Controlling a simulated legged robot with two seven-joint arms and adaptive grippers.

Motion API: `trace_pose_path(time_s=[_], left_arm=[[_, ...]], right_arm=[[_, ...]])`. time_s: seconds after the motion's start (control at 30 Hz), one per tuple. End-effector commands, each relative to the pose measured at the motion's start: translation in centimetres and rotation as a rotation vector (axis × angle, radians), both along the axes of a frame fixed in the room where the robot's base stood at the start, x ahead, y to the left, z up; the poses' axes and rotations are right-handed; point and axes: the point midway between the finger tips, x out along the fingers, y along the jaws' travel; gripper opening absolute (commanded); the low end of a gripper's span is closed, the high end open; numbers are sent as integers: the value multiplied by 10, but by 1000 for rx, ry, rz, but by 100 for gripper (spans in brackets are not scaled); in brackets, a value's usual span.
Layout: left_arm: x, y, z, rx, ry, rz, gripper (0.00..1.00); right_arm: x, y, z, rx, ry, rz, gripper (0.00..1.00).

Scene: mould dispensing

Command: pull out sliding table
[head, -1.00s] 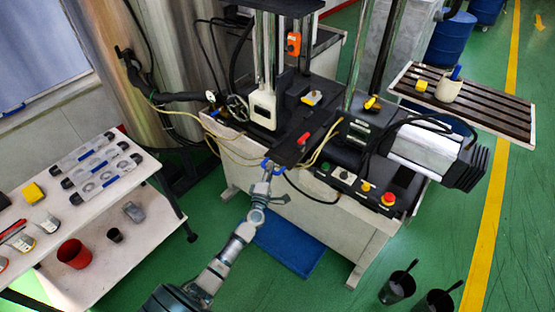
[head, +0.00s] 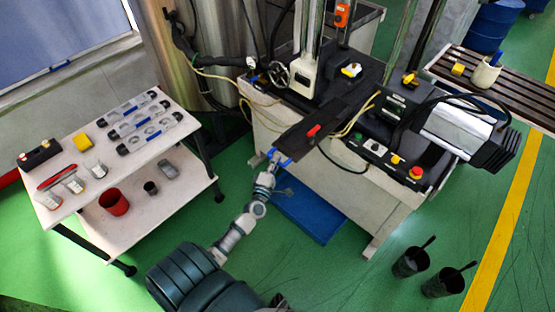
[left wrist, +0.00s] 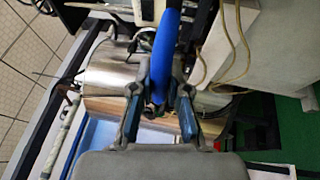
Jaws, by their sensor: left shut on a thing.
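The sliding table (head: 335,112) is a long dark plate that sticks out from the front of the machine, with a red piece (head: 313,130) on top. A blue handle (head: 284,161) is at its near end. My left gripper (head: 273,158) is shut on this handle. In the left wrist view, the blue handle (left wrist: 166,45) stands between the two fingers of my left gripper (left wrist: 161,85). The fingers partly hide the handle. My right gripper is not in view.
The machine's control panel (head: 385,158) with coloured buttons is right of the sliding table. A white workbench (head: 195,120) with moulds and cups stands at left. A blue mat (head: 308,217) lies below the machine. Two black buckets (head: 411,262) stand at lower right. Green floor between is clear.

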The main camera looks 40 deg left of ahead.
Motion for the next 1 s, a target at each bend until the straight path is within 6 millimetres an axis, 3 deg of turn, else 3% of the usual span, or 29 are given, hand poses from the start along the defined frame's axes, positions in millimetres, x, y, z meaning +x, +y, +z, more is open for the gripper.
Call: trace_pose_path(time_s=[0.17, 0.2, 0.3, 0.67, 0.77, 1.0], left_arm=[[-1, 3, -2, 0, 2, 7, 0], [-1, 3, -2, 0, 2, 7, 17], [-1, 3, -1, 1, 2, 6, 41], [-4, -1, -1, 1, 2, 2, 41], [-16, -6, -4, 2, 4, 1, 41], [-66, -20, -15, 2, 6, 2, 41]], right_arm=[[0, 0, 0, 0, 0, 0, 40], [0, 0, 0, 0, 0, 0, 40], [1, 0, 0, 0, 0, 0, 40], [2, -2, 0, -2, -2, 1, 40], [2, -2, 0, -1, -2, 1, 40], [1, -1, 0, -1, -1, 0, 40]])
